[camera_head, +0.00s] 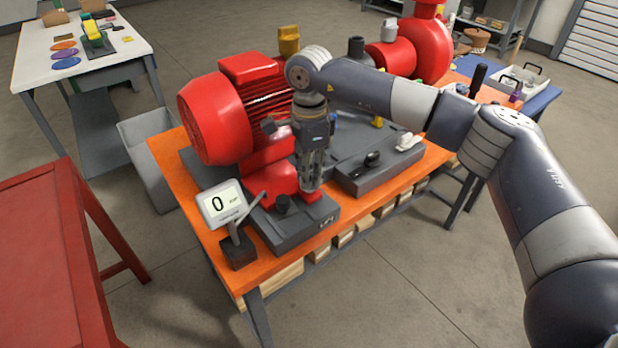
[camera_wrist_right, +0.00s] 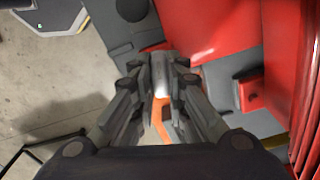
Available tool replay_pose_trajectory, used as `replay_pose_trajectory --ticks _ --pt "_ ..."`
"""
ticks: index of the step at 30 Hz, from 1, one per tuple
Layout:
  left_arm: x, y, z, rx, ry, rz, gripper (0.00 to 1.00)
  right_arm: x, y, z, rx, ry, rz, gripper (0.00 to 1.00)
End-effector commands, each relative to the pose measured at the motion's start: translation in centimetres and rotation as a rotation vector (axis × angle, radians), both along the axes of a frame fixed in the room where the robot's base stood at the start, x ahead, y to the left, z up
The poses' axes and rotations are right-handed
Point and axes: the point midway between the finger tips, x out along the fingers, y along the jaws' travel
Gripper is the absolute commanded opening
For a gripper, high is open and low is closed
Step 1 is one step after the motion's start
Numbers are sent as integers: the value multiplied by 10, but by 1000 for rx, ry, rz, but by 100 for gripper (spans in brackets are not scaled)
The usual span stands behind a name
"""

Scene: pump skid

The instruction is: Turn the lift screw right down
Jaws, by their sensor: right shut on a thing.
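My right gripper (camera_head: 311,184) points down at the front foot of the red motor (camera_head: 218,112). In the right wrist view its fingers (camera_wrist_right: 159,76) are shut on a slim silver-grey upright piece (camera_wrist_right: 160,84), which looks like the lift screw. In the head view the fingers hide this piece. How far down it is cannot be told. A small display (camera_head: 222,204) on a stand in front of the motor reads 0. My left gripper is not in view.
The motor stands on a grey base (camera_head: 300,231) on an orange bench (camera_head: 168,160). A dark-knobbed tool (camera_head: 372,159) and a white object (camera_head: 409,141) lie right of the gripper. A red pump (camera_head: 428,45) stands behind. A red table (camera_head: 38,235) is at left.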

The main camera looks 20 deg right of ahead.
Motion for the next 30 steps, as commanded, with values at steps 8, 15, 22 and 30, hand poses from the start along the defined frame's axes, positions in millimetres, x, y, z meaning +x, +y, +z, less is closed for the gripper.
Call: replay_pose_trajectory --ticks 8,15,22,30 --pt "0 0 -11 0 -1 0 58 2 -1 1 2 -6 186 0" --pt "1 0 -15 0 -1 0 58 2 -1 2 1 -6 276 0" --pt "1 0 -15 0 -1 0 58 2 -1 3 1 -7 306 0" --pt "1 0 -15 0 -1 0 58 2 -1 3 0 -8 308 0"
